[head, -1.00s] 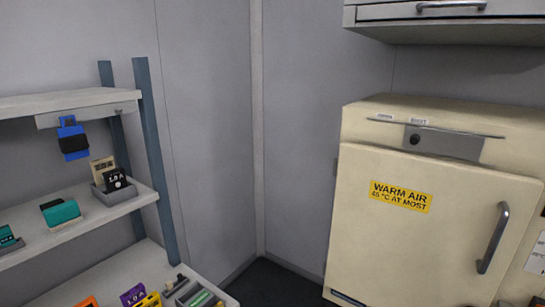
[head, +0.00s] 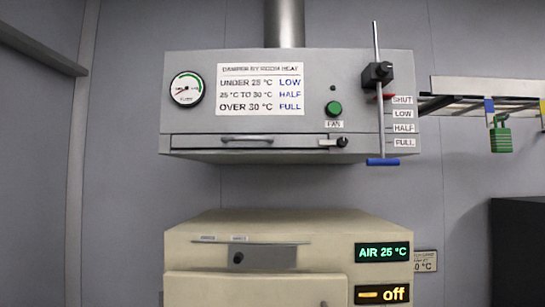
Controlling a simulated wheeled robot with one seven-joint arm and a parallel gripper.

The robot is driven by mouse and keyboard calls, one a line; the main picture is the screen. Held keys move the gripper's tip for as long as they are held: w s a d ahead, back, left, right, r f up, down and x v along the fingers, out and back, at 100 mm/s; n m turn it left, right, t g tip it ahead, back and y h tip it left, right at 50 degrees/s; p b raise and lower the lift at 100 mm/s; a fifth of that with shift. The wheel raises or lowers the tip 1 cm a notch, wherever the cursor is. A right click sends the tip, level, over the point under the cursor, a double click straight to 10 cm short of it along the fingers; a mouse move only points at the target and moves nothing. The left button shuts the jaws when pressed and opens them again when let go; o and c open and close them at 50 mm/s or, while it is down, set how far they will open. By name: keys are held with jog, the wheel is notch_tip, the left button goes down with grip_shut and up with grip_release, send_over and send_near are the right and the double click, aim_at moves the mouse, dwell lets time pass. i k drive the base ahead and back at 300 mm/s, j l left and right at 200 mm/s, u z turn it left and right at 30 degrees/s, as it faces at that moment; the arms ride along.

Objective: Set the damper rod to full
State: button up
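The damper rod (head: 381,125) hangs upright at the right of the grey hood (head: 300,68), running through a black block (head: 377,74). It has a blue handle (head: 383,162) at its lower end, below the hood's front. A red pointer (head: 384,97) by the rod is level with the SHUT label (head: 402,99). The LOW, HALF and FULL labels (head: 404,142) are stacked below it. A sign (head: 262,90) on the hood pairs room heat with LOW, HALF and FULL. My gripper is not in view.
A cream cabinet (head: 290,232) stands below the hood, with displays reading AIR 25 °C (head: 382,252) and off (head: 382,294). A round gauge (head: 187,89) and green FAN button (head: 334,109) are on the hood. A green padlock (head: 501,138) hangs from a rack at right.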

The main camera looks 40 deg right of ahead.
aim_at(383, 161)
jog(key=z, duration=1.1)
